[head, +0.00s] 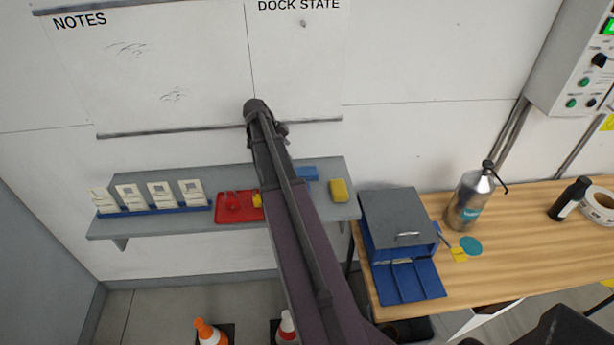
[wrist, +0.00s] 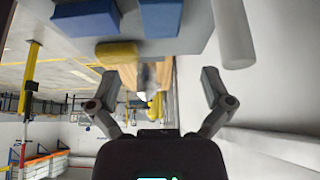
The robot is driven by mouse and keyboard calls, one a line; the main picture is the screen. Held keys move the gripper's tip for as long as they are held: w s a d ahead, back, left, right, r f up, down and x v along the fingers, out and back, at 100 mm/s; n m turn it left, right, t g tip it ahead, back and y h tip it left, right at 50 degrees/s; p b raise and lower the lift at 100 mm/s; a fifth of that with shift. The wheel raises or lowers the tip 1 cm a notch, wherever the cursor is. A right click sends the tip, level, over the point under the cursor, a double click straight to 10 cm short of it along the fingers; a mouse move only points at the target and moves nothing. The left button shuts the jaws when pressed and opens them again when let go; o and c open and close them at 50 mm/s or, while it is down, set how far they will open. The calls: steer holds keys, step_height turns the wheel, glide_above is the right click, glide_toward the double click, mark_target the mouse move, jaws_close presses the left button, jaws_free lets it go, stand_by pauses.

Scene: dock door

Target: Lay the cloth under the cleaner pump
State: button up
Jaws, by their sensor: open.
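The cleaner pump (head: 468,203), a silver bottle with a dark pump head, stands upright on the wooden table at the right. A blue folded piece (head: 308,173) that looks like the cloth lies on the wall shelf, partly hidden by my arm. Next to it is a yellow sponge-like block (head: 338,190). In the wrist view, blue pieces (wrist: 160,18) and the yellow block (wrist: 117,52) show at the top; I cannot tell which blue piece is the cloth. My gripper (wrist: 158,80) is open and empty, fingers wide apart, apart from these things. It is not clearly visible in the head view.
The grey shelf (head: 160,226) also holds a red tray (head: 228,207) and a blue rack of white cards (head: 150,212). A grey-and-blue box (head: 400,215) stands at the table's left end. A teal disc (head: 471,246) lies before the pump; a dark bottle (head: 570,199) stands right. Cones are below.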

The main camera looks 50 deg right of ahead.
mark_target(307, 171)
steer(key=shift+b+x, duration=2.65)
steer(key=shift+x, duration=0.8)
steer(key=shift+b+x, duration=2.2)
steer(key=shift+x, duration=0.4)
steer(key=shift+d+r, duration=0.1)
steer(key=c, duration=0.9)
steer(key=shift+r, duration=0.2)
step_height(307, 171, up, 10)
steer(key=p, duration=1)
steer(key=shift+f, duration=0.2)
